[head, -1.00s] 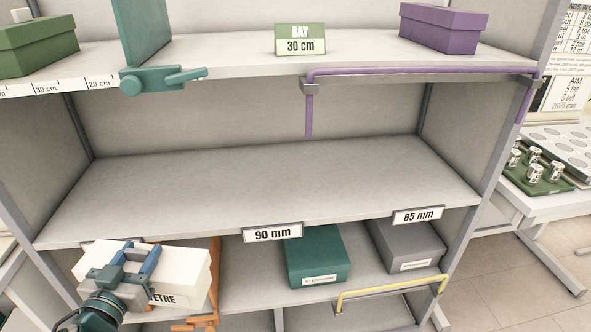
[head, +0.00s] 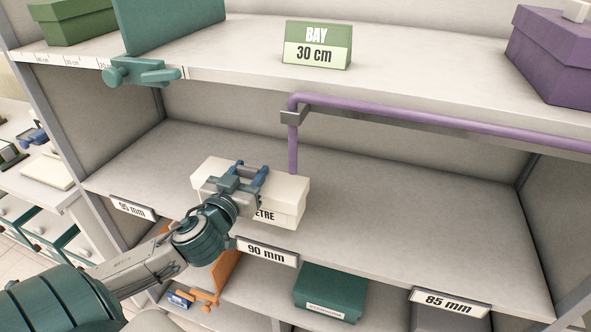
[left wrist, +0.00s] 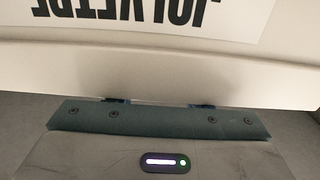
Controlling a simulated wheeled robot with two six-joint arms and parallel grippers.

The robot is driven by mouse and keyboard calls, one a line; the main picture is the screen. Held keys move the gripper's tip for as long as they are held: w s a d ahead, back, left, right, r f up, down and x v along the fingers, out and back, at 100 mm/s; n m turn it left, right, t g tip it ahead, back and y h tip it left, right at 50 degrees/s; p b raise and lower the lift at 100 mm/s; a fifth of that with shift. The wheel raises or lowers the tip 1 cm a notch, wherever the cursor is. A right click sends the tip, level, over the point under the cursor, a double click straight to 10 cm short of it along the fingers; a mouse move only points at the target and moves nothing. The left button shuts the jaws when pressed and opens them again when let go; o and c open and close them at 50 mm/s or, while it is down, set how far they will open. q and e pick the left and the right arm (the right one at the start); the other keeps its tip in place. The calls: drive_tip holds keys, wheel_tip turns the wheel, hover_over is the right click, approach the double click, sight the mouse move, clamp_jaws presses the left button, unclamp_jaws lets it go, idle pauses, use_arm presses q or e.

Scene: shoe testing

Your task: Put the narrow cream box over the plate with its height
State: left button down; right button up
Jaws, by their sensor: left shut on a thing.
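The cream box (head: 285,192) is over the middle shelf, behind the 90 mm plate (head: 267,252) on its front edge. Dark lettering ending in "ETRE" shows on its front. My left gripper (head: 248,178) is shut on the cream box from the front and above, and covers part of it. I cannot tell whether the box touches the shelf. The box face (left wrist: 150,62) fills the top of the left wrist view, its lettering upside down. The 95 mm plate (head: 132,207) is at left and the 85 mm plate (head: 450,303) at right. My right gripper is out of view.
A purple bar (head: 420,118) runs under the upper shelf, with a post coming down close behind the box. The middle shelf (head: 410,215) is bare to the right. A teal box (head: 330,288) and an orange divider (head: 222,275) are on the shelf below.

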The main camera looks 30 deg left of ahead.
use_arm(q)
drive_tip(key=w+f+p, duration=0.2)
drive_tip(key=w, duration=0.5)
drive_tip(key=w+f+p, duration=0.2)
drive_tip(key=w, duration=0.5)
drive_tip(key=shift+a+f, duration=0.4)
drive_tip(key=shift+f, duration=0.2)
drive_tip(key=c, duration=0.7)
unclamp_jaws()
drive_tip(key=shift+r, duration=0.2)
